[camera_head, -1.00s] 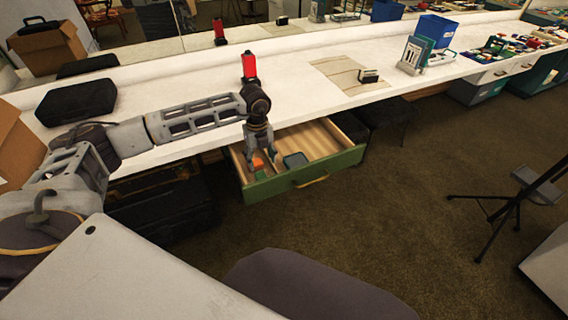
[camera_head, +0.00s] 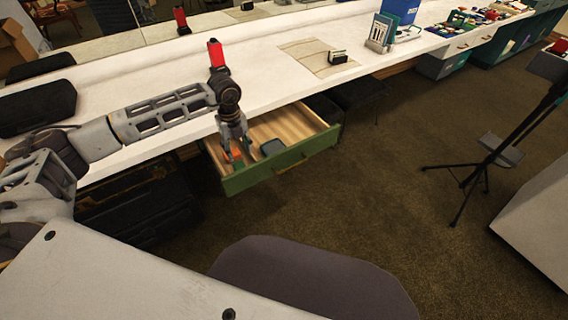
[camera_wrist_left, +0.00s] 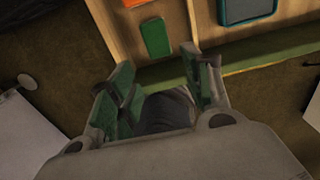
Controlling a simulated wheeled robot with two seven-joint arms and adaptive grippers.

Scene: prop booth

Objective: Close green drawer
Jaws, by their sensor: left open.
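My left gripper (camera_head: 238,152) is open and points down at the drawer's left front part. In the left wrist view, the open fingers (camera_wrist_left: 158,85) are near the drawer's front edge (camera_wrist_left: 255,57), with a green block (camera_wrist_left: 155,38) inside just beyond them. I cannot tell whether the fingers touch the drawer. My right gripper is not in view.
The white counter (camera_head: 250,85) runs along above the drawer. A dark stool (camera_head: 358,92) stands right of the drawer, and a tripod stand (camera_head: 490,160) is at the far right. A purple-grey chair seat (camera_head: 310,280) is in front. Carpet between them is clear.

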